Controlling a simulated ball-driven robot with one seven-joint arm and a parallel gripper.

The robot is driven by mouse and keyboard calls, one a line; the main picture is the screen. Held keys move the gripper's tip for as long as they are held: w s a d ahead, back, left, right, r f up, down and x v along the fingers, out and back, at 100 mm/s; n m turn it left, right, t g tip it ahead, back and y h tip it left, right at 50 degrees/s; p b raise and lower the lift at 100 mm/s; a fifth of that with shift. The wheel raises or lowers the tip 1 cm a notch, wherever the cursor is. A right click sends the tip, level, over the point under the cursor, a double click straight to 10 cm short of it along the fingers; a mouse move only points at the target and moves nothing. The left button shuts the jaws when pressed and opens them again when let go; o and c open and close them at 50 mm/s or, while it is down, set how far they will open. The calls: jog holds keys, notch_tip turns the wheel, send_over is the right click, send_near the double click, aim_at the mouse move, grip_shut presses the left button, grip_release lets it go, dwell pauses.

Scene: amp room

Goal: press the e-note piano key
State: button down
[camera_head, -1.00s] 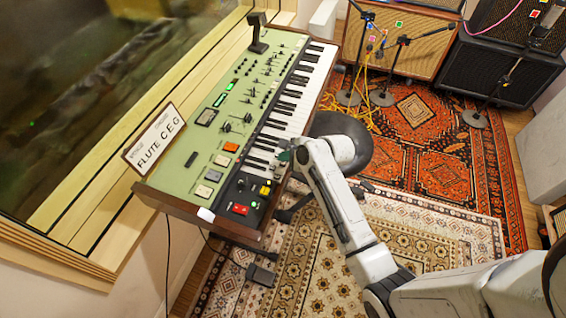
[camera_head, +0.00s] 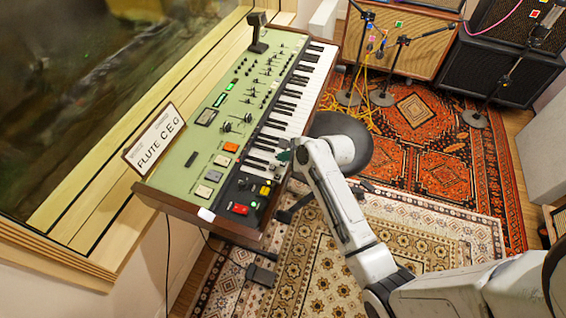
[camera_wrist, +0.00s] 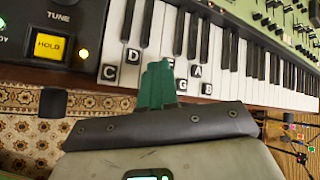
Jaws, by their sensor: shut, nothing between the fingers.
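The keyboard instrument (camera_head: 225,130) has a green panel and a row of black and white piano keys (camera_head: 305,95). No E tag shows; the spot between D and F is covered by my fingers. My gripper (camera_wrist: 158,68) has green fingers, shut and empty, with the tips over that spot. I cannot tell whether they touch a key. In the head view the gripper (camera_head: 284,156) is at the near end of the keys.
A sign reading FLUTE C.E.G (camera_head: 154,138) stands on the instrument's left edge. A lit yellow HOLD button (camera_wrist: 48,45) is left of the C key. A dark round stool (camera_head: 352,140) is beside the keys, behind my arm. Cables (camera_head: 345,112) and amplifiers (camera_head: 500,70) are further back.

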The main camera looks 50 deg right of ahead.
aim_at(285, 165)
jog(key=shift+f, duration=0.25)
jog(key=shift+f, duration=0.2)
jog(key=shift+f, duration=0.7)
dwell(1.0)
jog(key=shift+r, duration=0.15)
jog(key=shift+r+p, duration=1)
jog(key=shift+p, duration=0.1)
notch_tip(285, 165, up, 5)
jog(key=p, duration=0.5)
jog(key=shift+r+p, duration=0.1)
jog(key=shift+p, duration=0.2)
